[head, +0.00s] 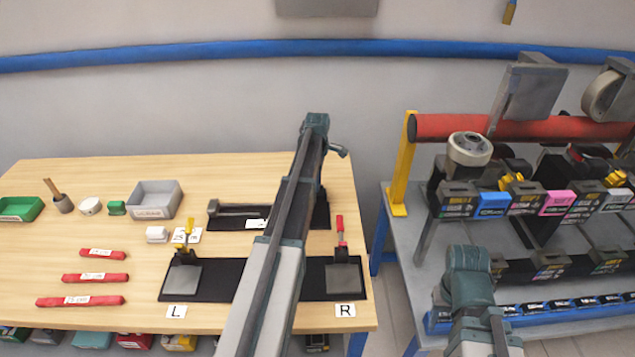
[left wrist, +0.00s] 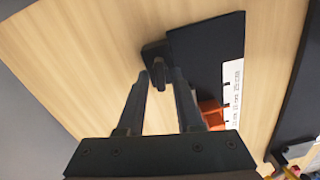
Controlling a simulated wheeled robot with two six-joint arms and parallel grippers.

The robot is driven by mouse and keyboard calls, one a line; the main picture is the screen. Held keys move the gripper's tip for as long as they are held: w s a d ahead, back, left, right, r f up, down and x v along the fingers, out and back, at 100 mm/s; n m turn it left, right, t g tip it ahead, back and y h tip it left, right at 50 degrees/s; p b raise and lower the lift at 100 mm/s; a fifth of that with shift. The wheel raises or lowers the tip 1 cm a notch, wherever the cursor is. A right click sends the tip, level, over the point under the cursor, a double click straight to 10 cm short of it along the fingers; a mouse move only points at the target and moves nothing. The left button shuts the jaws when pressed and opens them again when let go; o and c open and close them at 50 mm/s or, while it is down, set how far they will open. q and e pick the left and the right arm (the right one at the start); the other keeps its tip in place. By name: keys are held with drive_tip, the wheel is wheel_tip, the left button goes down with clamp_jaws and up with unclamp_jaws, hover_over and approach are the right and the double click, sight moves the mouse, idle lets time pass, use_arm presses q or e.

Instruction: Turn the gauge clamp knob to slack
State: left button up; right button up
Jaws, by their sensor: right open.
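In the head view the gauge is a black plate (head: 320,216) with a dark bar (head: 240,209) and a small white label, at the back of the wooden table. My left arm crosses in front of it and hides its middle. My left gripper (left wrist: 160,72) shows in the left wrist view, its two dark fingers apart. A dark upright knob (left wrist: 157,76) at the plate's end stands between the fingertips. Narrow gaps seem to show beside it; contact is unclear. A white scale strip (left wrist: 233,90) and an orange block (left wrist: 211,114) lie nearby. My right gripper is out of view.
In front of the gauge is a black base (head: 220,281) with clamps marked L and R, a yellow handle (head: 188,232) and a red one (head: 340,230). Red bars (head: 95,278), a grey bin (head: 155,199) and a green tray (head: 18,209) sit left. A loaded rack stands right.

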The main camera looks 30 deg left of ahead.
use_arm(q)
drive_tip(key=shift+o, duration=0.4)
drive_tip(key=shift+r, duration=0.1)
wheel_tip(320, 180, up, 14)
drive_tip(key=p, duration=1.3)
drive_tip(key=shift+p, duration=0.4)
drive_tip(key=shift+f, duration=0.2)
